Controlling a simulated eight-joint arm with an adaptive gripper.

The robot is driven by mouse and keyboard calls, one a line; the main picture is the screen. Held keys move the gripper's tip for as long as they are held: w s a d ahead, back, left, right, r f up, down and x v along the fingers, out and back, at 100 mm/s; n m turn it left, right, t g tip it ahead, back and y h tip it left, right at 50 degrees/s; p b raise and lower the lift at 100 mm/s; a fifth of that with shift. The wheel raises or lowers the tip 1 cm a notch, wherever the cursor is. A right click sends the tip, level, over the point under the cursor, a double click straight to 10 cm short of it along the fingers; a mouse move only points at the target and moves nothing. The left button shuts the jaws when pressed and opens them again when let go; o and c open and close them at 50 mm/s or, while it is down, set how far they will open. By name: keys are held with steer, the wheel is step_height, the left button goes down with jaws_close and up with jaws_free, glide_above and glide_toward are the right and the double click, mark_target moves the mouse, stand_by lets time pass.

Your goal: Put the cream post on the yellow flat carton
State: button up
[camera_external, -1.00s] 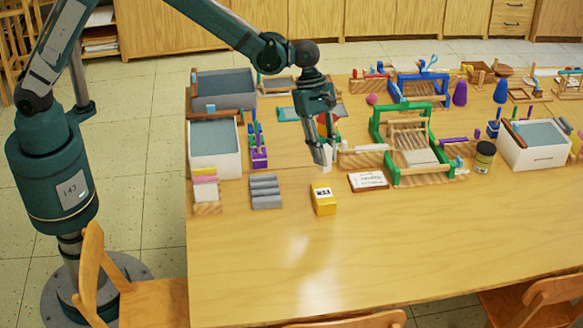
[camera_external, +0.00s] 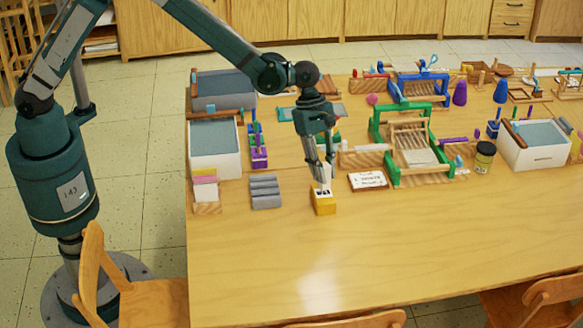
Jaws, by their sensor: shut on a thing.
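The yellow flat carton (camera_external: 324,208) lies on the table near its middle front, with a pale label on its top. My gripper (camera_external: 323,179) is directly over the carton, pointing down. It is shut on the cream post (camera_external: 325,186), a small pale piece between the fingertips. The post's lower end is at the carton's top in the picture; I cannot tell whether it touches or hangs just above. The fingers hide much of the post, and the post and fingers cover part of the label.
Grey ridged blocks (camera_external: 265,192) lie left of the carton. A white card on a wooden board (camera_external: 368,180) lies to its right, with a green loom (camera_external: 400,175) behind. A white bin (camera_external: 215,165) stands at the left. The table front (camera_external: 400,250) is clear.

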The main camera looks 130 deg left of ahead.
steer(key=shift+f, duration=1)
steer(key=shift+f, duration=0.2)
steer(key=o, duration=0.9)
steer(key=shift+r, duration=0.15)
steer(key=p+v, duration=0.1)
steer(key=v, duration=1.1)
steer(key=shift+d+r, duration=0.1)
